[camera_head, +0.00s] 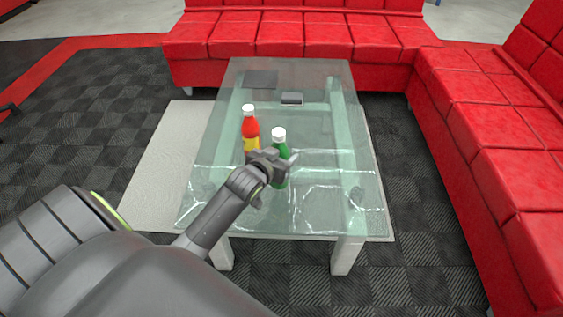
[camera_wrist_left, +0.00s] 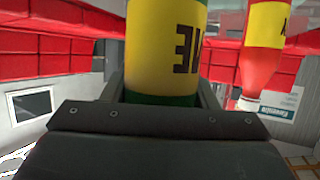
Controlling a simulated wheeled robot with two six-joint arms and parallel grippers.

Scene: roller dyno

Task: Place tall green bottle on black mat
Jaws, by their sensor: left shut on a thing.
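The tall green bottle (camera_head: 284,180) has a white cap and looks upright over the near half of the glass table. In the left wrist view its yellow label (camera_wrist_left: 165,45) fills the top middle between the fingers. My left gripper (camera_head: 272,162) is shut on the bottle and hides part of its body. I cannot tell whether its base touches the glass. The black mat (camera_head: 262,78) lies flat at the far left of the table, with nothing on it. My right gripper is not in view.
A red bottle (camera_head: 250,129) with a yellow label and white cap stands just left of and behind the green one; it also shows in the wrist view (camera_wrist_left: 262,70). A small dark box (camera_head: 291,98) lies right of the mat. Red sofas (camera_head: 300,35) border the glass table (camera_head: 325,130).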

